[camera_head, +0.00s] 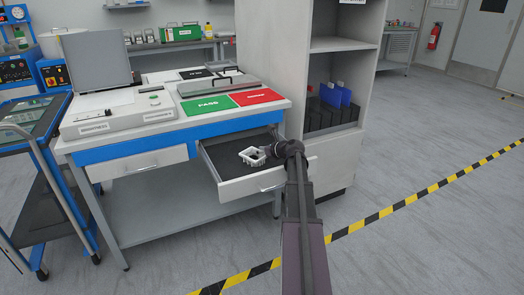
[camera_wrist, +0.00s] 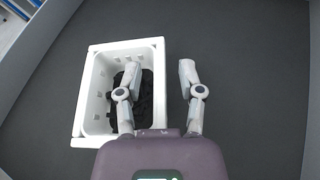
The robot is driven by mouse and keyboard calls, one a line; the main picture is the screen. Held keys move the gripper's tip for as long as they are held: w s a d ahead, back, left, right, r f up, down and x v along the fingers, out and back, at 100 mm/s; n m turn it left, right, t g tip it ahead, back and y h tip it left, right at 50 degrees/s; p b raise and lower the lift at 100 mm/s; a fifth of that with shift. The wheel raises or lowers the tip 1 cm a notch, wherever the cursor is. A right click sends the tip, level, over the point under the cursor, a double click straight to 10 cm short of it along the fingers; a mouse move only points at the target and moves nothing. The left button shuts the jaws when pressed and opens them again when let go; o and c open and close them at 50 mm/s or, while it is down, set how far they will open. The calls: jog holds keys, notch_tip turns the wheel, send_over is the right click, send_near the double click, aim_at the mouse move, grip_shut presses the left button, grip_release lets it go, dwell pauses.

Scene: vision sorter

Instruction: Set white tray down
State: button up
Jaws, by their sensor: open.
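The white tray (camera_head: 251,156) sits in the open right-hand drawer (camera_head: 208,160) of the workbench. In the wrist view the tray (camera_wrist: 92,88) rests on the drawer's dark grey floor (camera_wrist: 240,60), with several dark parts (camera_wrist: 141,92) inside it. My gripper (camera_wrist: 158,75) is open. Its left finger is over the inside of the tray, and its right finger is outside, beyond the tray's right wall. The wall lies between the fingers, with a gap to the right finger. In the head view my gripper (camera_head: 268,151) is small and partly hidden by my arm.
The drawer front (camera_head: 252,184) and side walls surround the tray. Above are a green PASS mat (camera_head: 207,105), a red mat (camera_head: 255,96) and a grey device (camera_head: 115,112). A tall shelf unit (camera_head: 333,165) stands close on the right. Drawer floor to the tray's right is bare.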

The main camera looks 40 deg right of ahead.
jog(key=shift+r, duration=0.2)
jog(key=p+v, duration=0.4)
jog(key=v, duration=0.8)
jog(key=shift+p, duration=0.4)
jog(key=shift+w, duration=0.15)
dwell(0.6)
jog(key=shift+c, duration=0.2)
